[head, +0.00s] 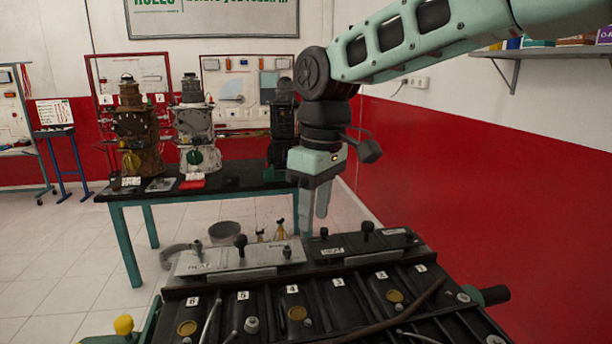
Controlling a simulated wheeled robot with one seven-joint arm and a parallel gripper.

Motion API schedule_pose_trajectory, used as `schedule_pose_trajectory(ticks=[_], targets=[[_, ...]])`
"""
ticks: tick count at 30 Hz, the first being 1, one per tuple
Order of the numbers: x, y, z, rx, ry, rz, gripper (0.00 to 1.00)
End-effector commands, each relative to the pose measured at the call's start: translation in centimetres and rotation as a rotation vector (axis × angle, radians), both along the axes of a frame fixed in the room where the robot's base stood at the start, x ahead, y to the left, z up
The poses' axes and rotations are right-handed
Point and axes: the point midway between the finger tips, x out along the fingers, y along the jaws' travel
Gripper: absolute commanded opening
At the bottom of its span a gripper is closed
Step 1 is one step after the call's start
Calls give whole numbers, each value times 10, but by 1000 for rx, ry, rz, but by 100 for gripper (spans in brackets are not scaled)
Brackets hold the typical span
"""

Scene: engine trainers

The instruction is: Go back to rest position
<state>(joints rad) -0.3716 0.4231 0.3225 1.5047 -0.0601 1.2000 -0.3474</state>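My gripper (314,208) hangs from my arm in the right middle of the head view, fingers pointing down. Its two fingers look slightly apart, but they overlap from this angle and I cannot tell the gap for sure. I see nothing between them. The fingertips are above the back edge of the engine trainer (330,300), and they appear apart from it.
The trainer fills the bottom, with numbered labels, knobs (240,242) and a right-hand cylinder (490,295). Behind stands a table (230,188) with several engine units (135,130). A shelf (545,52) is upper right. Floor at left is clear.

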Motion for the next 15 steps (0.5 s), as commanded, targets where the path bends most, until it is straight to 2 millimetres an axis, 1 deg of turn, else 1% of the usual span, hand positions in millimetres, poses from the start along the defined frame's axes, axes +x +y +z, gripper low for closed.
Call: schedule_pose_trajectory(ticks=[1, 5, 6, 8, 9, 11, 12, 15], targets=[[-24, -5, -12, -1, 5, -17, 39], [-80, -19, -40, 3, 14, -78, 39], [-98, -26, -49, 3, 16, -99, 39], [-124, -37, -64, 1, 18, -134, 39], [-141, -46, -75, -2, 19, -160, 39], [-166, -60, -90, -5, 18, -197, 39], [-182, -70, -100, -9, 17, -223, 39], [-214, -93, -121, -16, 12, -279, 39]])
